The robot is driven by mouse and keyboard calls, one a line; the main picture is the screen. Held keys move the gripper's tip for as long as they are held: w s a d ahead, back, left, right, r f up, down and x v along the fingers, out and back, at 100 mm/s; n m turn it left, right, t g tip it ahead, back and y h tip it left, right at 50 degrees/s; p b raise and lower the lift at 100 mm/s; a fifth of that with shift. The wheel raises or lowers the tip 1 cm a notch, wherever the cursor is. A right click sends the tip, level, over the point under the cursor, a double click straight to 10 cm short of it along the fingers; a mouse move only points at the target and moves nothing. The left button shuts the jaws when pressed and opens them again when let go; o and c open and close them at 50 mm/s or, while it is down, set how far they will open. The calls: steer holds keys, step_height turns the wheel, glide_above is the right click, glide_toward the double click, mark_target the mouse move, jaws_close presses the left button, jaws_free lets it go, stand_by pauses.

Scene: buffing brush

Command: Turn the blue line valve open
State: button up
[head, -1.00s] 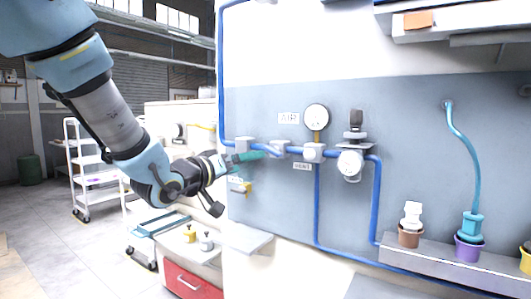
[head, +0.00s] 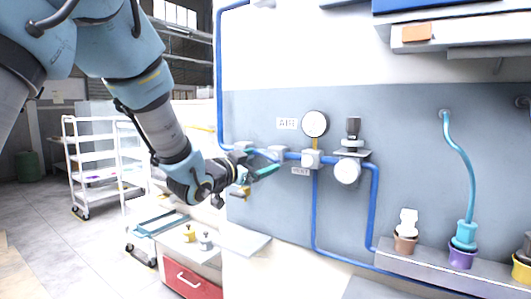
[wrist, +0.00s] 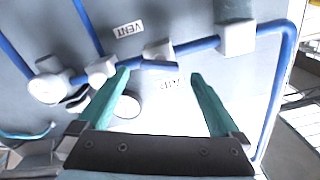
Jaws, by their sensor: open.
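The blue line (head: 294,156) runs along the grey wall panel through several white blocks. The valve (head: 277,152) appears to be the white block left of the round gauge. In the wrist view the valve (wrist: 157,49) has a small blue lever (wrist: 158,64) lying roughly along the pipe. My gripper (head: 266,160) is open in front of the panel at the valve's left. In the wrist view its two teal fingers (wrist: 160,75) lie either side of the lever in the picture, with nothing between them gripped. I cannot tell whether a finger touches the valve.
A round gauge (head: 315,124) and a regulator (head: 347,170) stand on the line to the right. Below are a grey ledge (head: 440,272) with pots and a red-drawer cabinet (head: 190,281). A white cart (head: 92,165) stands at left on open floor.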

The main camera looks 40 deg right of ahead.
mark_target(268, 158)
steer(key=shift+p+x, duration=0.5)
steer(key=shift+x, duration=1.2)
